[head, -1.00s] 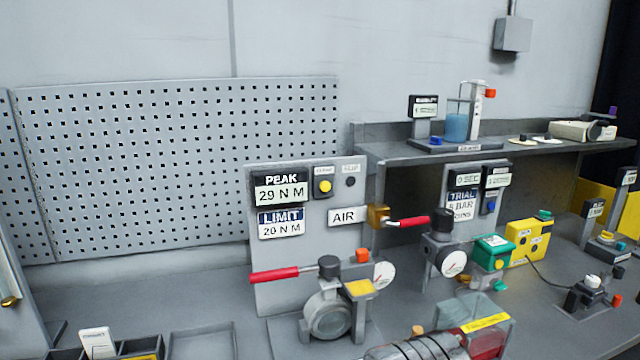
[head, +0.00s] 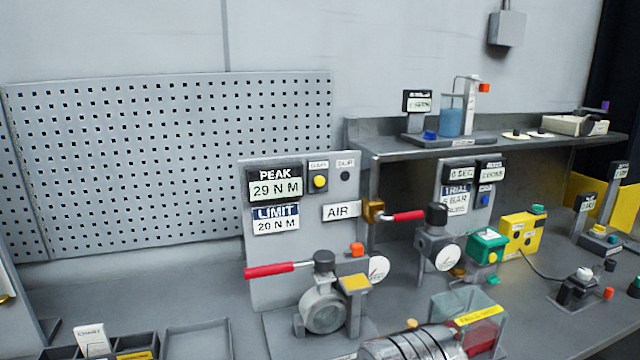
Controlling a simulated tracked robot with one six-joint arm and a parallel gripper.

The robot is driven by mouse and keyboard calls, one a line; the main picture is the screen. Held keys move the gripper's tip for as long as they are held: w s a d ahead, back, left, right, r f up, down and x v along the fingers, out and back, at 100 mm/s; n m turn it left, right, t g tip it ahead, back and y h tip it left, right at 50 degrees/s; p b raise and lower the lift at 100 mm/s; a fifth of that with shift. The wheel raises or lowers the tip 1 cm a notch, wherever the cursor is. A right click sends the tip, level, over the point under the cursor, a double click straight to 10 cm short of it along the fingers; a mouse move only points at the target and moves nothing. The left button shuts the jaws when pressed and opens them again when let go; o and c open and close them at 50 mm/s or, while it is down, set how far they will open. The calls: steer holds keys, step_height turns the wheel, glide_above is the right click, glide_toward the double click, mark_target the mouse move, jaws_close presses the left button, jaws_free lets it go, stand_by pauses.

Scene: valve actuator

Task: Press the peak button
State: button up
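The grey panel (head: 315,235) stands upright in the middle of the head view. On it are a PEAK display (head: 275,182) reading 29 N M and a LIMIT display (head: 276,219) reading 20 N M. A round yellow button (head: 320,181) on a dark square base sits right of the PEAK display, under a small label too blurred to read surely. Nothing touches or covers this button. A metallic cylindrical part at the bottom edge looks like my arm, but no gripper fingers show.
A valve (head: 324,308) with a red-handled lever (head: 270,270) stands before the panel. An AIR label (head: 341,211) and a second red lever (head: 408,216) are to the right. A shelf (head: 400,148) stands behind. The pegboard (head: 170,165) side is mostly clear.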

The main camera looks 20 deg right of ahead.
jaws_close()
stand_by(1.4)
